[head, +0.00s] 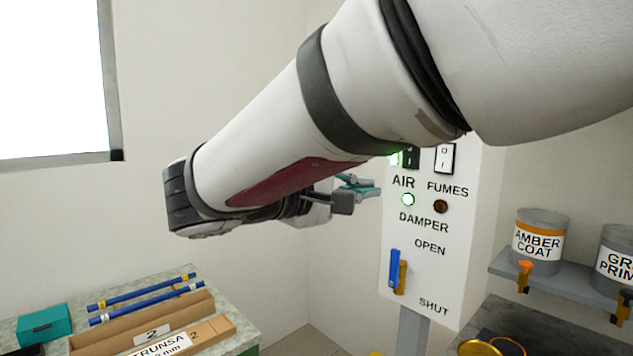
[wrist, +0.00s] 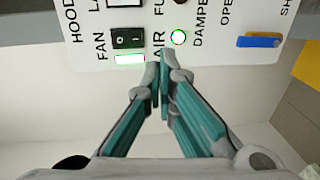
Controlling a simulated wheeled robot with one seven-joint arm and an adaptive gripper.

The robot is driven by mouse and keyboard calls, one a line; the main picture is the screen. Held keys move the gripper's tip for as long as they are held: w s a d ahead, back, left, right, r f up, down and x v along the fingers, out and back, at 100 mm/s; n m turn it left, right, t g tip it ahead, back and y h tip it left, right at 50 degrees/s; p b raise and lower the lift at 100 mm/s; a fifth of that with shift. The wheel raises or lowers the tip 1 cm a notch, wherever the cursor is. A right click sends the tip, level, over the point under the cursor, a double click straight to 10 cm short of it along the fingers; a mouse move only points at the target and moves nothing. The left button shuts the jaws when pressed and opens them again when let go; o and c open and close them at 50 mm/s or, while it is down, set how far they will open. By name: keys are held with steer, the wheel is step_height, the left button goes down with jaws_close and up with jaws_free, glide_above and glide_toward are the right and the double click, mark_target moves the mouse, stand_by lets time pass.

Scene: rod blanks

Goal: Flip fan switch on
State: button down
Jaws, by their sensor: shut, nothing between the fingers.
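The fan switch is a black rocker (wrist: 127,38) beside the FAN label on the white control panel (wrist: 215,50) in the wrist view. A bright green strip (wrist: 130,59) glows next to it. Which side of the rocker is pressed is too small to tell. In the head view the switch (head: 411,157) is partly hidden by my arm. My gripper (wrist: 161,62) is shut and empty, its teal fingertips overlapping the panel near the green strip and AIR label. In the head view my gripper (head: 372,188) is just left of the panel; contact cannot be told.
A green lamp (head: 408,200) glows under AIR; the FUMES lamp (head: 440,206) is dark amber. A blue damper handle (head: 394,270) is lower on the panel. Cans stand on a shelf (head: 549,267) at right. Blue rods (head: 147,290) and trays lie on the bench at lower left.

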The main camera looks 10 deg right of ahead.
steer(key=shift+s+a+f, duration=0.15)
steer(key=shift+s+a, duration=0.55)
steer(key=shift+a, duration=0.3)
steer(key=s+d+f+m+g+y, duration=0.2)
steer(key=s+d+f+g+y, duration=0.25)
steer(key=s+d+f, duration=0.5)
steer(key=s+f+m+y, duration=0.5)
steer(key=s+f+y, duration=0.4)
steer(key=s, duration=0.2)
steer(key=shift+s+a, duration=0.4)
steer(key=shift+a, duration=0.05)
steer(key=shift+g, duration=0.25)
